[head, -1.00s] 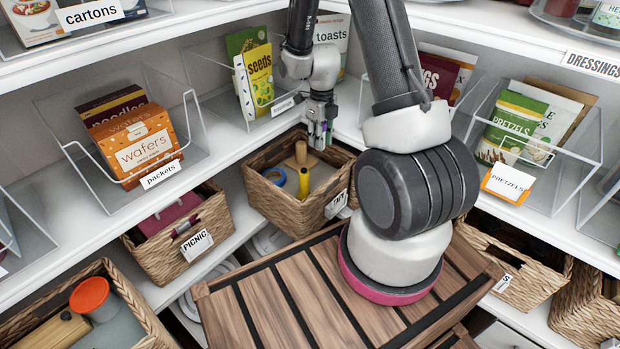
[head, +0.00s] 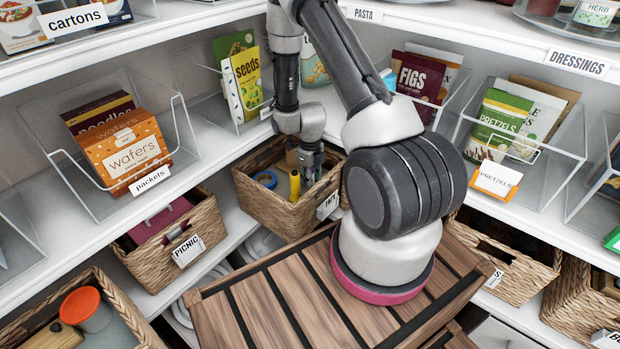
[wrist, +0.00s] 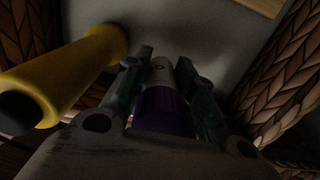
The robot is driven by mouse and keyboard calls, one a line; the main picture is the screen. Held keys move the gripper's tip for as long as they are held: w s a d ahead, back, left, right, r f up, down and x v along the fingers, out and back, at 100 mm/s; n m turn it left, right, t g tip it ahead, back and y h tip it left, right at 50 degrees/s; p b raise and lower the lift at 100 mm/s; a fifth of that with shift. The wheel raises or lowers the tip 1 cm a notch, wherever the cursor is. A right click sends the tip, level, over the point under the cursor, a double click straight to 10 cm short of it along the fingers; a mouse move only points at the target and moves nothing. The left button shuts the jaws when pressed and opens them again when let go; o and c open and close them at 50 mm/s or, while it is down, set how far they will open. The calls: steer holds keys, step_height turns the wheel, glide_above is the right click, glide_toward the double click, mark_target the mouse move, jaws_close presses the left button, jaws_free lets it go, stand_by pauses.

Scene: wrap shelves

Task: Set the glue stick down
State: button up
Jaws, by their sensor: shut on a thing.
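My gripper (head: 312,172) reaches down into a wicker basket (head: 285,217) on the lower shelf, in the corner. In the wrist view my gripper (wrist: 163,88) is shut on the glue stick (wrist: 160,108), which has a purple body and a grey end. The grey end points toward the pale basket floor; I cannot tell whether it touches. In the head view the glue stick is mostly hidden by the fingers. A yellow cylinder with a dark end (wrist: 70,75) stands close beside my left finger; it also shows in the head view (head: 295,184).
A roll of blue tape (head: 265,179) lies at the basket's left. Woven walls (wrist: 285,90) rise close on the right in the wrist view. A picnic basket (head: 172,240) stands left, and a slatted wooden crate (head: 270,305) stands in front. A shelf with a seeds packet (head: 247,83) is above.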

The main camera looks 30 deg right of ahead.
steer(key=shift+f, duration=0.6)
steer(key=o, duration=1)
steer(key=shift+r, duration=0.1)
step_height(320, 180, up, 13)
steer(key=shift+r, duration=0.1)
